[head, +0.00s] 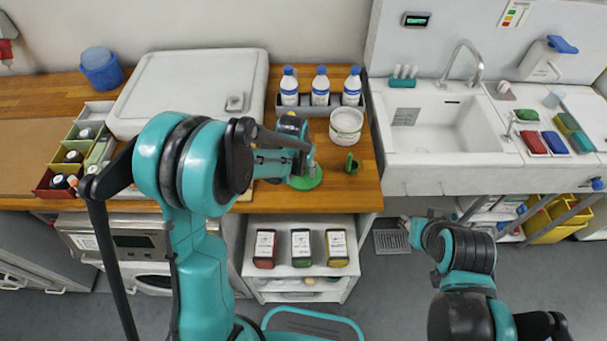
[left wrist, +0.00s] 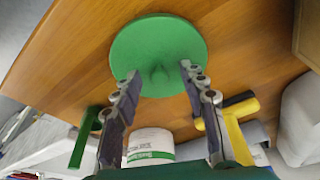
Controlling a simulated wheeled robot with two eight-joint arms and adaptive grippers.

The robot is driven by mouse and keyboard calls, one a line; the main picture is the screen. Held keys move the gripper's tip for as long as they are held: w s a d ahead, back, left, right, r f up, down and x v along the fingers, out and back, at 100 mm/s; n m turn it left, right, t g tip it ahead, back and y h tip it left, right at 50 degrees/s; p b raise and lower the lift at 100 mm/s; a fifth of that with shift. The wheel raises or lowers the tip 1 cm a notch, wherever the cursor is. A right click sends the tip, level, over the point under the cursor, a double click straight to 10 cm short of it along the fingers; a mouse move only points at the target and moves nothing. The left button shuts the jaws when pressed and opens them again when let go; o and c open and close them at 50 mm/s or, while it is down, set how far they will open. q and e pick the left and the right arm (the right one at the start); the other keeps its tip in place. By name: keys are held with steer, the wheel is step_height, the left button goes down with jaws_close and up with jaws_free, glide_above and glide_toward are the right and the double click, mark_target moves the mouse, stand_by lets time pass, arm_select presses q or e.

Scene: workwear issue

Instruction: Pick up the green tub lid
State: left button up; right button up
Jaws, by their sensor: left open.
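The round green tub lid (head: 308,182) lies flat on the wooden worktop near its front edge, partly hidden by my left gripper (head: 306,160) in the head view. In the left wrist view the whole lid (left wrist: 158,40) shows, with a small raised knob at its middle. My left gripper (left wrist: 160,72) is open there. Its two fingertips overlap the lid's near part, one on each side of the knob; I cannot tell whether they touch it. A white tub (head: 346,125) stands behind and right of the lid. My right gripper (head: 408,228) is low over the floor, its jaws unclear.
A small green object (head: 351,164) stands right of the lid. A yellow-and-black handle (left wrist: 238,122) shows in the left wrist view. White bottles with blue caps (head: 320,88) stand in a grey tray behind. A sink (head: 436,130) is to the right.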

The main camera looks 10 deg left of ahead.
arm_select(q)
jaws_close()
steer(key=shift+r, duration=0.15)
